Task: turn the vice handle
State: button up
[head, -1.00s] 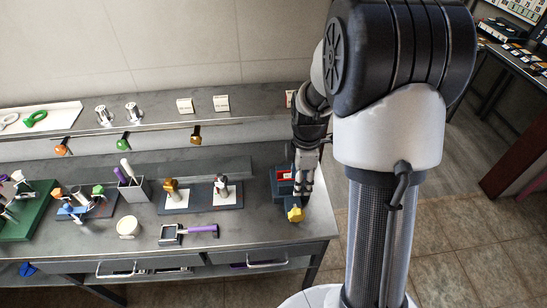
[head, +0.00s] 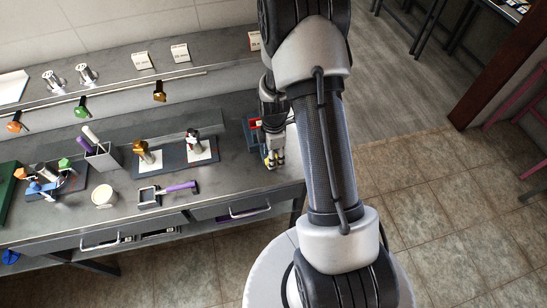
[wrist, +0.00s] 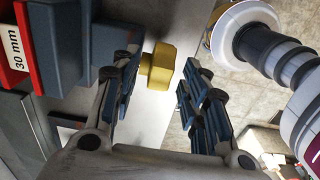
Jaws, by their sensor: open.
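The vice (head: 251,132) is a dark blue-grey block with red parts at the right end of the bench. In the head view my gripper (head: 274,158) is at the vice's front and mostly covers the yellow handle.
A drawer handle (head: 250,212) is below. Bare floor lies to the right of the bench.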

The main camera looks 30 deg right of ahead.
jog(key=shift+f, duration=0.7)
jog(key=shift+c, duration=0.3)
grip_shut()
